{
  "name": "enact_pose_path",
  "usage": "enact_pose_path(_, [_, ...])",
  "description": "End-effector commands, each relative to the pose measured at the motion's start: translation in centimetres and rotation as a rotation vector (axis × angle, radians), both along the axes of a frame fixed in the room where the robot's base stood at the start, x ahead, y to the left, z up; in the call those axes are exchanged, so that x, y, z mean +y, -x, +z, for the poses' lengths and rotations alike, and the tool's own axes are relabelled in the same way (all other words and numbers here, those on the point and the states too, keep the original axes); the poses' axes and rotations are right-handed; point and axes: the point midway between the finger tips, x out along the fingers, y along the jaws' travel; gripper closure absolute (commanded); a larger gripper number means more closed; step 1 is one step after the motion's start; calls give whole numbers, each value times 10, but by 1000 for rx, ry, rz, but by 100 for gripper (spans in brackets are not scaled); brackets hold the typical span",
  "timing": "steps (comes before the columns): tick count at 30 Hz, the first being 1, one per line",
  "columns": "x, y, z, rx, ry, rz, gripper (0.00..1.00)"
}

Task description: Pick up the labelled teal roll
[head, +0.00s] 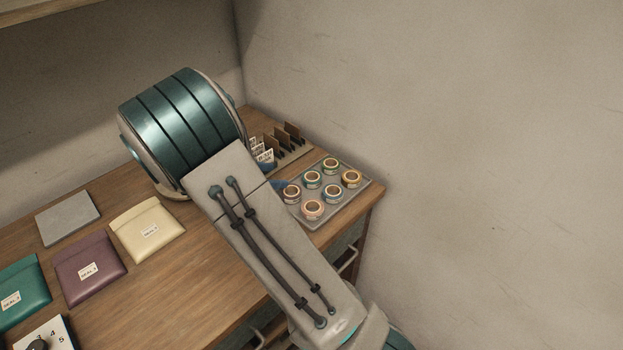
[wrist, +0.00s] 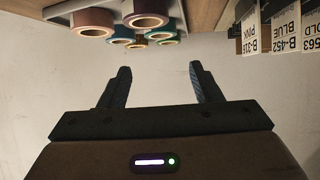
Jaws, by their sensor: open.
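Several tape rolls sit on a grey tray (head: 352,203) at the right end of the desk in the head view. I cannot read a label on any roll.
A rack of label cards (head: 286,143) stands behind the tray; in the wrist view a card (wrist: 285,30) reads B-452 BLUE. Teal, purple (head: 90,268) and cream (head: 147,231) pouches and a grey slab (head: 68,217) lie at the left. A wall closes off the right.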

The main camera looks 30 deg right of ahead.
Motion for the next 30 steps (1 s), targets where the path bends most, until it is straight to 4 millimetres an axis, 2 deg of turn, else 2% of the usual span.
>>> enact_pose_path(6, [-38, -4, -21, 2, 2, -7, 42])
enact_pose_path(10, [-57, -8, -31, 2, 2, -4, 42])
enact_pose_path(19, [-76, -11, -43, 1, 2, -2, 42])
enact_pose_path(30, [-110, -18, -66, -2, 0, -1, 42])
